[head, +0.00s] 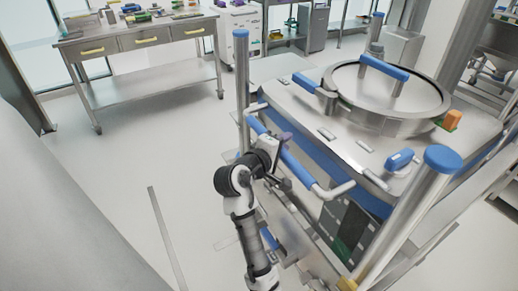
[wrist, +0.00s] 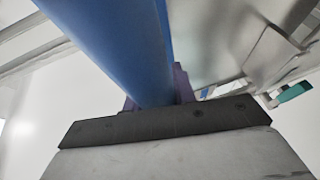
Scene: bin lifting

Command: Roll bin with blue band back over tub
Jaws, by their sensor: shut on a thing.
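The bin (head: 307,117) is a large steel vessel with a round lid (head: 352,84) and a blue band (head: 318,158) below its top plate, at the right of the head view. A blue push handle (head: 299,169) runs along its near left side. My gripper (head: 284,140) is at this handle, its purple fingers partly hidden by my arm. In the wrist view my gripper (wrist: 157,97) is shut around the blue bar (wrist: 115,45), with a purple finger on each side. I cannot make out a tub in either view.
Blue-capped posts (head: 242,88) stand at the bin's corners, one close on the right (head: 420,200). A steel table with drawers (head: 140,42) stands at the back left. Cabinets (head: 240,28) line the back.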

